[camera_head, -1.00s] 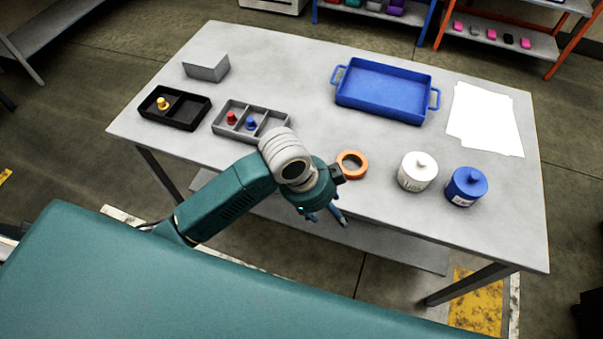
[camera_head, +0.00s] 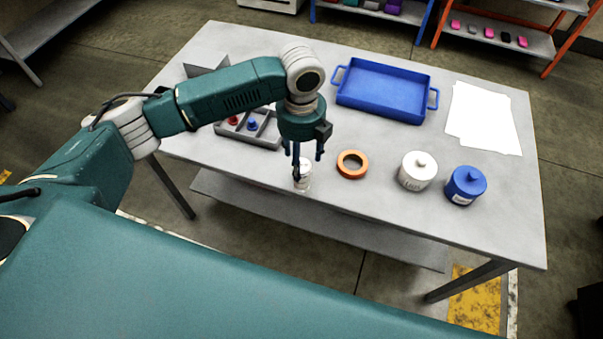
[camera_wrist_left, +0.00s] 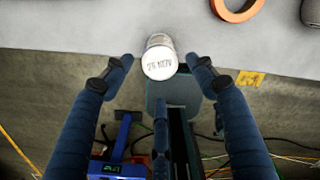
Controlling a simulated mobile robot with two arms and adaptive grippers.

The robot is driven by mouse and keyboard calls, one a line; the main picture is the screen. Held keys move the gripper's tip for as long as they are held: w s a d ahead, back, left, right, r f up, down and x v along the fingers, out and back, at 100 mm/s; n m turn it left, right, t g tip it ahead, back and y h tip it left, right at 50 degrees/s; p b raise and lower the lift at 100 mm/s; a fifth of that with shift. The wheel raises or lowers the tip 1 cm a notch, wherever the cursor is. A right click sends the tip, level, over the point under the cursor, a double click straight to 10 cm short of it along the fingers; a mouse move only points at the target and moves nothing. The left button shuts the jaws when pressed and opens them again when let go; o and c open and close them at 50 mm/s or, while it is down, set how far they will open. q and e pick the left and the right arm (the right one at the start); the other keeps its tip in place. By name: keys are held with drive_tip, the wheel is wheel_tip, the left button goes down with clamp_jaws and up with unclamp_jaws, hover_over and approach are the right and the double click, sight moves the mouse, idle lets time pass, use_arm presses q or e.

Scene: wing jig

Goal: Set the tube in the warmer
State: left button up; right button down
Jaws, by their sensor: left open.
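A small white tube (camera_head: 304,184) with a printed cap stands near the table's front edge, left of the orange ring. In the left wrist view its pale lid (camera_wrist_left: 159,63) faces the camera and bears dark print. My left gripper (camera_head: 304,162) points down over the tube, fingers spread. In the wrist view two blue fingers lie on either side of the tube, apart from it, and a third is below it. I cannot tell which thing is the warmer. My right gripper is not in view.
The orange ring (camera_head: 352,164) lies just right of the tube. A white jar (camera_head: 417,172) and a blue jar (camera_head: 466,186) stand further right. A blue tray (camera_head: 385,92) and white sheets (camera_head: 484,120) are behind. My arm partly covers a grey compartment tray (camera_head: 268,135).

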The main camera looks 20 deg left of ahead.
sight(302, 165)
use_arm(q)
drive_tip(key=shift+f, duration=0.9)
drive_tip(key=f, duration=0.1)
drive_tip(key=f+p, duration=0.2)
drive_tip(key=f, duration=0.1)
drive_tip(key=shift+w, duration=0.3)
drive_tip(key=shift+f, duration=0.7)
drive_tip(key=c, duration=1.5)
drive_tip(key=shift+o, duration=0.2)
drive_tip(key=shift+w+r, duration=0.1)
